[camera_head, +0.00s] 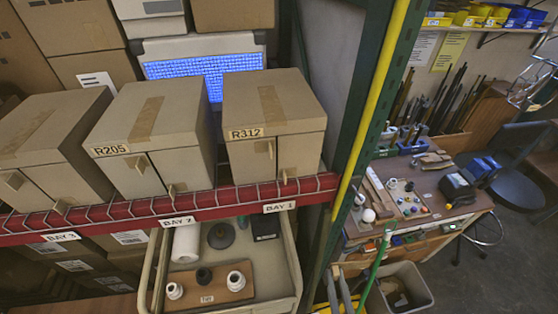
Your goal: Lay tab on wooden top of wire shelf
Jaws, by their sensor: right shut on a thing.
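Small light tabs stick out of the fronts of the cardboard boxes, one on the box marked R312 (285,146) and one on the box marked R205 (140,163). I cannot tell which piece is the task's tab. The boxes stand on a rack shelf with a red beam (240,199) and white wire along its edge. No bare wooden top shows there. Two grey prongs low in the picture, right of the cart, look like my right gripper (337,270). They are close together, and what is between them cannot be made out. My left gripper is not in view.
A cart (290,266) below the beam holds a wooden board (227,288) with round fittings, a white roll (186,243) and a dark disc (221,235). A green post (372,92) stands right of the boxes. Beyond it are a cluttered workbench (440,215) and a grey bin (412,272).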

